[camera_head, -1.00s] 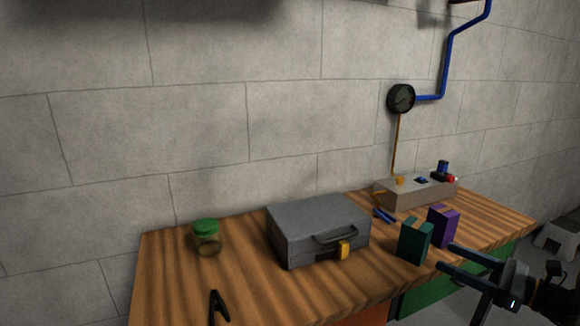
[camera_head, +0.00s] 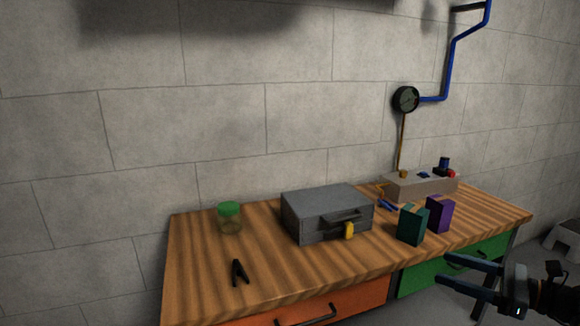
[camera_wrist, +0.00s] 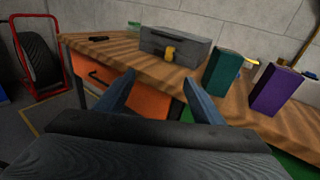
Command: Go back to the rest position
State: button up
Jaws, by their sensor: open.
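My gripper (camera_head: 462,273) is at the lower right of the head view, in front of the workbench's green drawer. Its two dark blue fingers are apart with nothing between them. In the wrist view the open fingers (camera_wrist: 158,97) point toward the wooden workbench (camera_wrist: 125,50) and its orange drawer (camera_wrist: 97,77). The fingers look apart from the things on the bench.
The workbench (camera_head: 203,265) carries a grey case (camera_head: 325,210) with a yellow latch, a green-lidded jar (camera_head: 230,217), a black clamp-like tool (camera_head: 239,272), a teal block (camera_head: 411,225), a purple block (camera_head: 440,214) and a beige control box (camera_head: 420,186). A red tyre rack (camera_wrist: 62,60) stands left.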

jog(key=s+a+n+g+h, duration=0.5)
jog(key=a+n, duration=0.4)
jog(key=n, duration=0.3)
jog(key=s+a+n+g+h, duration=0.5)
jog(key=s+a+n+h, duration=0.2)
jog(key=a+n, duration=0.3)
jog(key=n+h, duration=0.1)
jog(key=n, duration=0.2)
jog(key=shift+s+n, duration=0.3)
jog(key=shift+s, duration=0.05)
